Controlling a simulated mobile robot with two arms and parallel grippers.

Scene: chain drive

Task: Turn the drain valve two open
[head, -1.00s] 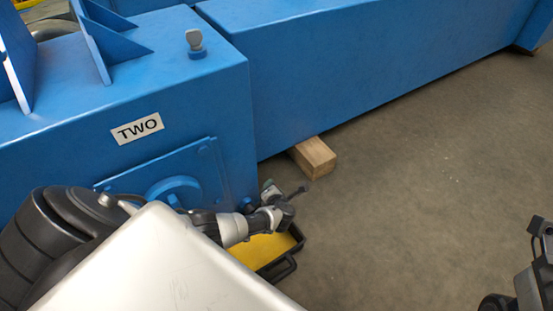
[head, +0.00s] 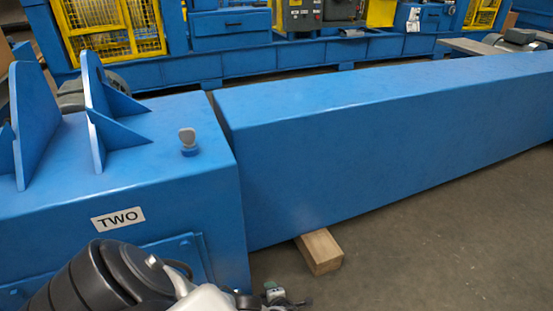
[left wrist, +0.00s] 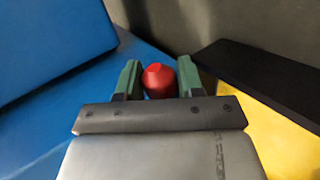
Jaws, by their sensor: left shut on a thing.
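The blue housing labelled TWO (head: 118,218) is at the left of the head view. In the left wrist view, my left gripper (left wrist: 157,80) is shut on a red knob (left wrist: 158,82), the visible part of the drain valve. The knob sits between the green finger pads, close beside blue metal. The rest of the valve is hidden. In the head view only part of my left gripper (head: 280,296) shows at the bottom edge, by the housing's lower right corner, and the knob cannot be seen there. My right gripper is out of view.
A yellow tray (left wrist: 285,118) with a black rim lies beside the left gripper. A long blue casing (head: 350,145) runs right from the housing, with a wooden block (head: 319,251) under it. The floor (head: 450,250) at the right is clear. Blue and yellow machinery stands behind.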

